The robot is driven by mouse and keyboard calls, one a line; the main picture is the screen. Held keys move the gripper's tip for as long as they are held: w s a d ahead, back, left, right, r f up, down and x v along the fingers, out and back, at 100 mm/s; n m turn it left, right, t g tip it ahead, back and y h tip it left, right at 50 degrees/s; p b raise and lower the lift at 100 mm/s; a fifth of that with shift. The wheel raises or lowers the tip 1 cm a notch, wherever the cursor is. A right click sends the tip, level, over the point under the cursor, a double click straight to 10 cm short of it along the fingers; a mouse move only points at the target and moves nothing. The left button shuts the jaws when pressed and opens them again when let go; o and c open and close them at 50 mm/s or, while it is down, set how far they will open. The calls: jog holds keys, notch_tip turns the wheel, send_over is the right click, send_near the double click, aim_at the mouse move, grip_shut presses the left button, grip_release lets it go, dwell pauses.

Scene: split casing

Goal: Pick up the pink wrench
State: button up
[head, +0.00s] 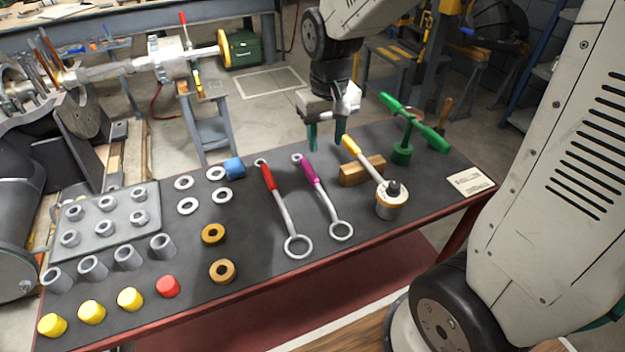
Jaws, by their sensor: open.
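The pink wrench (317,186) lies on the dark table mat near the middle, with a magenta-pink grip and grey metal ends. Its small ring is at the far end and its larger ring is at the near end. A similar wrench with a red grip (272,190) lies just to its left. My gripper (326,136) hangs above the far side of the table, past the wrench's far end and slightly to the right. Its two teal-tipped fingers are apart with nothing between them, and they do not touch the wrench.
Left are washers, a blue block (234,168), brass rings and a grey tray (85,248). Near-right mat space is clear.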

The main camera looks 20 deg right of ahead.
send_over(311, 170)
notch_tip(311, 170, down, 7)
jog(key=shift+d, duration=0.1)
notch_tip(311, 170, down, 8)
jog(key=shift+r, duration=0.1)
jog(key=shift+c, duration=0.3)
grip_shut()
